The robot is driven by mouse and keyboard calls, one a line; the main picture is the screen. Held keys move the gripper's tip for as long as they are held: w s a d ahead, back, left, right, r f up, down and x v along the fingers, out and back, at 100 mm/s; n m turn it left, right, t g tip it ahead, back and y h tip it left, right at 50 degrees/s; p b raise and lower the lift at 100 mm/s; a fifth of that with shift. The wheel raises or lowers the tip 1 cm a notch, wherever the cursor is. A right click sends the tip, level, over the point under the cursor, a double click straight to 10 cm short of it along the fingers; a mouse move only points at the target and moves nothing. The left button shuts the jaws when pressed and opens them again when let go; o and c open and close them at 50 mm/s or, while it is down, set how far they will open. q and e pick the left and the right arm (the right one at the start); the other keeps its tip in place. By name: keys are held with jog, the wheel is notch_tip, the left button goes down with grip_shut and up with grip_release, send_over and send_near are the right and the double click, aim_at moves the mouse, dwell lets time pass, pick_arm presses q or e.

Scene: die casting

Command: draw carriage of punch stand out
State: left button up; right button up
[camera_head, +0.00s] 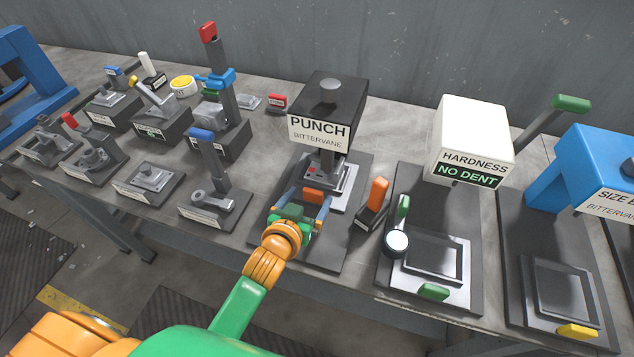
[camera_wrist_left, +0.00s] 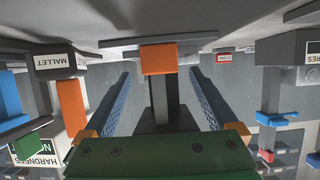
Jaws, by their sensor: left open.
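The punch stand (camera_head: 330,104) is a dark block labelled PUNCH BITTERVANE, standing on a dark base plate. Its carriage (camera_head: 334,188) is a grey plate under the punch head, with an orange grip block (camera_head: 313,195) at its front. The orange grip also shows in the left wrist view (camera_wrist_left: 158,58). My left gripper (camera_head: 308,202) is open over the front of the base, its fingers on either side of the orange grip. The wrist view shows the grip ahead, between the two fingers, with gaps on both sides. My right gripper is not in view.
An orange-handled mallet (camera_head: 377,194) stands close to the right of the punch base. The white hardness tester (camera_head: 474,132) reads NO DENT. A stand with a blue-topped lever (camera_head: 206,160) is to the left. Several other fixtures fill the bench's left side.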

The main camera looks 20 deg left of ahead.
aim_at(312, 194)
pick_arm(q)
jog(key=x, duration=0.4)
jog(key=shift+s, duration=0.15)
jog(key=c, duration=0.4)
grip_shut()
